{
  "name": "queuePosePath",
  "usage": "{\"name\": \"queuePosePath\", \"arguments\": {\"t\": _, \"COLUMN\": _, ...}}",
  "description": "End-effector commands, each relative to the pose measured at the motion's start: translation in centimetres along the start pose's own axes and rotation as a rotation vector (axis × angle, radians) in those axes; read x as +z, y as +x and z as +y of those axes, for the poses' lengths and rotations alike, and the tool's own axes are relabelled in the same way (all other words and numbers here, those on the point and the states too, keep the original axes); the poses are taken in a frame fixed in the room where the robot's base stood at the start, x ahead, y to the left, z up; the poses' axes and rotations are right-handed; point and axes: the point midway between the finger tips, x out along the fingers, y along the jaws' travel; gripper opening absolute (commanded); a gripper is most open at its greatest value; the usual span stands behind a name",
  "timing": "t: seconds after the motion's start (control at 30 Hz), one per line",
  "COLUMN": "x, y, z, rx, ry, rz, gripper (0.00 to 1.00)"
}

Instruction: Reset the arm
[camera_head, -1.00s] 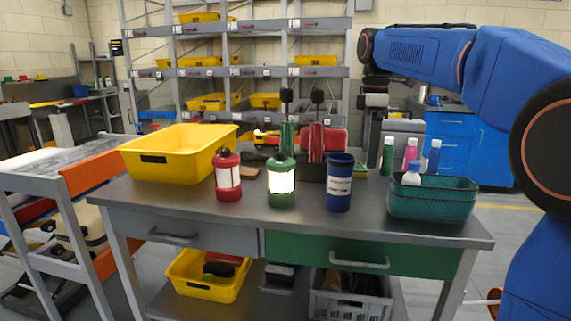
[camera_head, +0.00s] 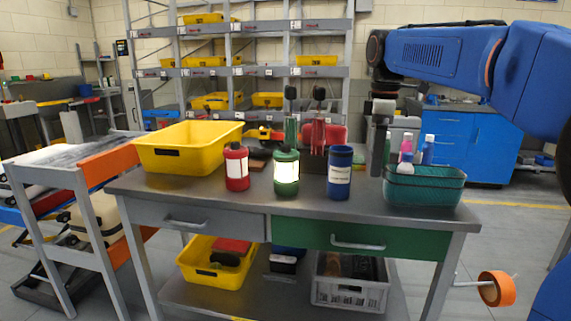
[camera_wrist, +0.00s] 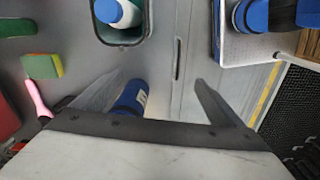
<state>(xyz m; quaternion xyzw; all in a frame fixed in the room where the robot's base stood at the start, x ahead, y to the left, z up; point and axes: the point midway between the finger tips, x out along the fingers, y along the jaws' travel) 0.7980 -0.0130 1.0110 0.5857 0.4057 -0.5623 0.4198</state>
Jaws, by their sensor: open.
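My gripper (camera_head: 378,165) hangs pointing down over the back right of the workbench (camera_head: 250,209), left of the teal basket (camera_head: 424,192). In the wrist view my gripper (camera_wrist: 158,82) is open, its two fingers wide apart with nothing held. A blue object with a pale label (camera_wrist: 131,97) shows beside the left finger, partly hidden by the gripper body. My blue arm reaches in from the right in the head view.
A yellow bin (camera_head: 188,150), a red canister (camera_head: 237,168), a green lit canister (camera_head: 286,174) and a blue canister (camera_head: 339,174) stand on the bench. A sponge (camera_wrist: 42,66) lies on the bench. An orange-ended cart (camera_head: 110,160) stands left.

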Motion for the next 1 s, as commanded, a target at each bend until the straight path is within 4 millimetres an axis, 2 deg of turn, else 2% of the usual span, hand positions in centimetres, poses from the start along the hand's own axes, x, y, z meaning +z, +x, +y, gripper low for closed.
{"name": "queuePosePath", "arguments": {"t": 0.27, "x": 2.4, "y": 1.3, "z": -3.6, "rx": 0.041, "ry": 0.152, "rz": 0.021, "gripper": 0.92}}
{"name": "queuePosePath", "arguments": {"t": 0.47, "x": 5.1, "y": 3.5, "z": -8.0, "rx": 0.087, "ry": 0.336, "rz": 0.054, "gripper": 0.92}}
{"name": "queuePosePath", "arguments": {"t": 0.77, "x": 9.2, "y": 8.8, "z": -15.2, "rx": 0.154, "ry": 0.644, "rz": 0.126, "gripper": 0.92}}
{"name": "queuePosePath", "arguments": {"t": 1.0, "x": 12.2, "y": 14.3, "z": -20.9, "rx": 0.197, "ry": 0.887, "rz": 0.199, "gripper": 0.92}}
